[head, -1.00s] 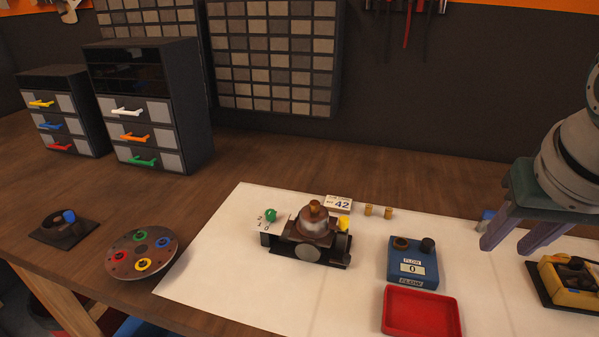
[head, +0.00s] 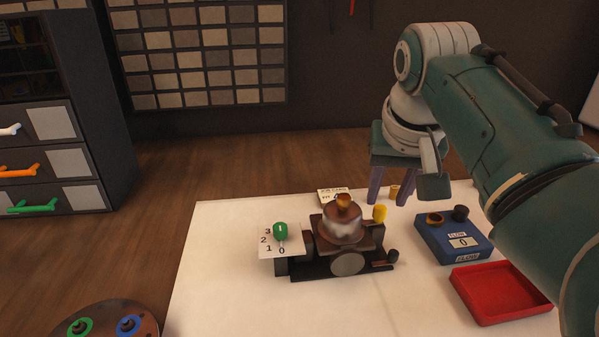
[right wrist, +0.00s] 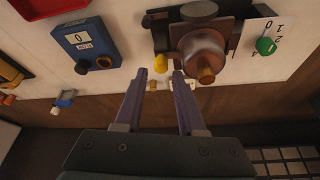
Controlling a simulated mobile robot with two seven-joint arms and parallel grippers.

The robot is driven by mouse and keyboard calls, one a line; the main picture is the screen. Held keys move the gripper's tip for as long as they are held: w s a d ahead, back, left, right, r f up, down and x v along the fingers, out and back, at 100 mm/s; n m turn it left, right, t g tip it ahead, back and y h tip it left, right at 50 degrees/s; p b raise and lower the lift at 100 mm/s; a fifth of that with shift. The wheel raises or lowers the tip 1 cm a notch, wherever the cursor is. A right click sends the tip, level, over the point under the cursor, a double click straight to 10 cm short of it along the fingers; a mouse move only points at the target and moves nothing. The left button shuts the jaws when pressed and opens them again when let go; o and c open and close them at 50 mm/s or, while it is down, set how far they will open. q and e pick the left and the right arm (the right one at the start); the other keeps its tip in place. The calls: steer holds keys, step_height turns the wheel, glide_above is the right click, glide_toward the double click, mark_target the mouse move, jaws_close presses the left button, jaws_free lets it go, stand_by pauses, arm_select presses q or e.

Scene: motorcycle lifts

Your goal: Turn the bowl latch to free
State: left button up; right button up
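A carburetor-like unit with a rounded metal bowl (head: 343,222) and brass top stands on a dark base on the white mat; it also shows in the right wrist view (right wrist: 200,50). A yellow tab (head: 380,213), perhaps the latch, stands upright at its right side. In the right wrist view the yellow tab (right wrist: 160,63) appears just beyond the gap between my fingertips. My right gripper (head: 391,195) is open and empty, pointing down behind and above the tab, apart from it. A green knob (head: 281,231) sits by a numbered plate at the unit's left. My left gripper is not in view.
A blue flow box (head: 452,240) reading 0 and a red tray (head: 500,293) lie to the right. The mat (head: 225,290) is clear at front left.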

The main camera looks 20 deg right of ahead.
mark_target(381, 209)
steer(key=shift+b+x, duration=0.35)
steer(key=shift+x, duration=1.8)
steer(key=shift+w, duration=0.1)
steer(key=shift+r, duration=0.1)
jaws_close()
